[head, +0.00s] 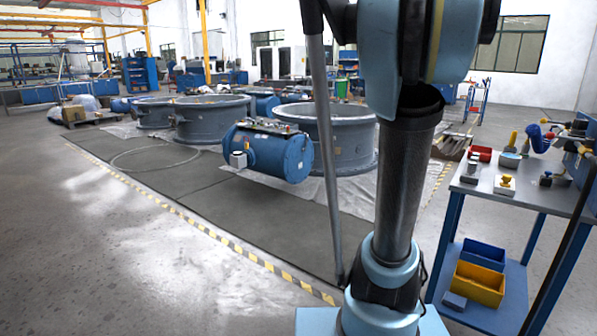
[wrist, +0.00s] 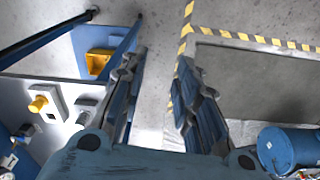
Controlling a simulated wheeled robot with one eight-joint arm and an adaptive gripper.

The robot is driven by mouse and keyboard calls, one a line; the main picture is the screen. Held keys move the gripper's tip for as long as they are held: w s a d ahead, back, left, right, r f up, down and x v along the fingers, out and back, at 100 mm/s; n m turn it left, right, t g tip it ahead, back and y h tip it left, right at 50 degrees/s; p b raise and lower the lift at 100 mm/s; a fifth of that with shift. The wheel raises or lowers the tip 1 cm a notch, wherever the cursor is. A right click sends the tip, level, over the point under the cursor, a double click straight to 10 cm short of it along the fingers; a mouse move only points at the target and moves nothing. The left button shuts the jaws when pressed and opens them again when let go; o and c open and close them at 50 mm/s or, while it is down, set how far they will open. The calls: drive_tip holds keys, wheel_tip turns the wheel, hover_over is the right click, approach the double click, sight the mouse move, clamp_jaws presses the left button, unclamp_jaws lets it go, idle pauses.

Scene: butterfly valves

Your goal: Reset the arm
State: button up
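My gripper (wrist: 162,70) shows in the wrist view, pointing down over bare floor. Its two fingers stand apart with nothing between them, so it is open and empty. My arm stands tall in the middle and right of the head view. My gripper is not visible in the head view. It is above the floor beside a work table (head: 536,192), which also shows at the left of the wrist view (wrist: 45,68).
The table carries a yellow-topped part (head: 505,185) and other small parts. Yellow (head: 478,284) and blue (head: 483,256) bins sit on its lower shelf. A blue cylinder (head: 268,152) and large grey valve rings (head: 335,133) stand beyond a striped floor line (head: 215,236).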

drive_tip(key=s+a+f+n, duration=0.3)
drive_tip(key=s+a+f, duration=0.2)
drive_tip(key=f, duration=0.3)
drive_tip(key=s+a+f+n+t, duration=0.1)
drive_tip(key=s+a+f+n, duration=0.2)
drive_tip(key=f, duration=0.6)
drive_tip(key=s+a+f+n, duration=0.3)
drive_tip(key=s+a+f, duration=0.3)
drive_tip(key=s+f, duration=0.2)
drive_tip(key=shift+a+f+t+y, duration=0.3)
drive_tip(key=shift+a+f, duration=0.1)
drive_tip(key=shift+f, duration=0.1)
